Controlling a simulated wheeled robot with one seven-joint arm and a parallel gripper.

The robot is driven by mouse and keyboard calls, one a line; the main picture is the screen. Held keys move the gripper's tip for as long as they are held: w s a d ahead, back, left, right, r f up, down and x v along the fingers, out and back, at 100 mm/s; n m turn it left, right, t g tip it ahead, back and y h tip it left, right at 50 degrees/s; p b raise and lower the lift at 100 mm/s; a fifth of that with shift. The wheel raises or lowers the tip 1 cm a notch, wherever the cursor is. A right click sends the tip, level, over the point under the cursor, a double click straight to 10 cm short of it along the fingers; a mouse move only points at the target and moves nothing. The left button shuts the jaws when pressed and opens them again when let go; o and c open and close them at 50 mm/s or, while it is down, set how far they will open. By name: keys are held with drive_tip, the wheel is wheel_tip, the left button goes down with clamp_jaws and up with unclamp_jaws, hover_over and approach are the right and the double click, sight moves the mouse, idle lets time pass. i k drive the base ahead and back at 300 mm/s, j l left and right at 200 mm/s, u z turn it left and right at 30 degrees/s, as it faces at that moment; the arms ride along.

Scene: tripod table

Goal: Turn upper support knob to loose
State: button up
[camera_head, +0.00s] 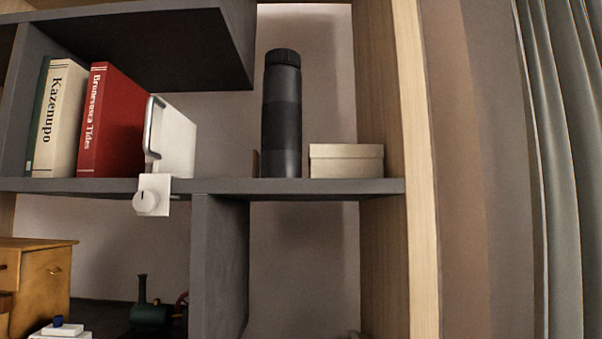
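A white round knob (146,202) sits on a small white clamp plate at the front edge of the upper grey shelf. It has a short dark mark near its top. Above it, a white support (178,142) with a metal bar handle (151,127) stands on the shelf, right of the red book. Whether the knob is tight or loose cannot be told. My gripper is not in view.
On the grey shelf (345,187) stand a red book (112,120), a cream book (60,118), a dark bottle (281,115) and a beige box (346,161). A wooden cabinet (42,280) and green toy engine (150,314) sit below. Grey curtains (565,150) hang right.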

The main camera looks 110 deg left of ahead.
sight(144, 201)
drive_tip(key=k+u, duration=0.15)
drive_tip(key=u, duration=3.45)
